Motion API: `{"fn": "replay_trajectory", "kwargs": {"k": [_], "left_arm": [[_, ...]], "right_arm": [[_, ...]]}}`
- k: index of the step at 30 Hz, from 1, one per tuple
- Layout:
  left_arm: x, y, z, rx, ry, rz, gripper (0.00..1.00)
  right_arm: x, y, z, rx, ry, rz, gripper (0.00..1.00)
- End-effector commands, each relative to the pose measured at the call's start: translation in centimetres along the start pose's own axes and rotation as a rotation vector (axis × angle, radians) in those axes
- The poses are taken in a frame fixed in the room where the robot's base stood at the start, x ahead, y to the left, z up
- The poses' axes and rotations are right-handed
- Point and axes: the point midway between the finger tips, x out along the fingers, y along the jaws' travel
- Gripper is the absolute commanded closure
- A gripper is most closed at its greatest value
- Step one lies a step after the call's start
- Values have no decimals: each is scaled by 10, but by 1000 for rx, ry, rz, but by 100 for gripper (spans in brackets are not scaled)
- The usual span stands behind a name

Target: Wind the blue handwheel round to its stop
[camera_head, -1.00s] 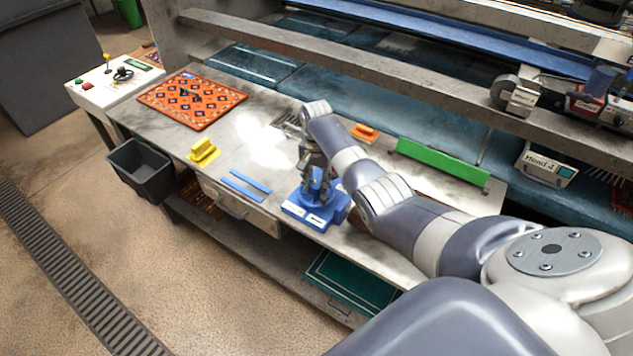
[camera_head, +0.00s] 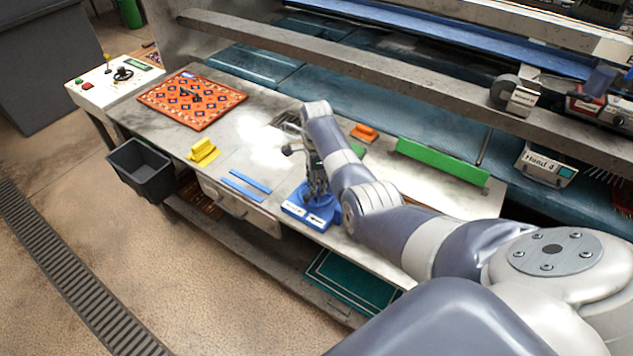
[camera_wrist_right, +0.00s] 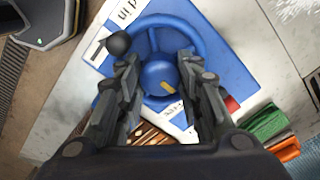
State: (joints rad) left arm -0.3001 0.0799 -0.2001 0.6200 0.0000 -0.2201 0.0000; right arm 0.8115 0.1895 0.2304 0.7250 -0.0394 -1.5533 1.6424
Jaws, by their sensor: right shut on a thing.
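The blue handwheel (camera_wrist_right: 212,42) is a spoked ring with a round hub (camera_wrist_right: 158,78) carrying a short yellow mark. A black knob (camera_wrist_right: 118,43) stands at its rim, upper left in the wrist view. The wheel sits on a blue and white base (camera_head: 308,214) on the bench's front part. My right gripper (camera_wrist_right: 160,76) points down over the wheel, one finger on each side of the hub, and is shut on it. In the head view the right gripper (camera_head: 318,190) hides most of the wheel. My left gripper is not in view.
A patterned orange rug (camera_head: 190,100) lies at the bench's far left. A yellow block (camera_head: 203,151), blue strips (camera_head: 245,184), an orange block (camera_head: 364,132) and a long green bar (camera_head: 442,163) lie around the base.

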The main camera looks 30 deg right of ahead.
Motion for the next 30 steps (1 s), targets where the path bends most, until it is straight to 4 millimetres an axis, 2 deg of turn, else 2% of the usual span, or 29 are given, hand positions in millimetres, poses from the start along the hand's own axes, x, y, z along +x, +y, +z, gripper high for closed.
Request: {"fn": "replay_trajectory", "kwargs": {"k": [30], "left_arm": [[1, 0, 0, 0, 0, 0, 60]], "right_arm": [[-2, -2, 0, 966, -3, -4, 91]]}}
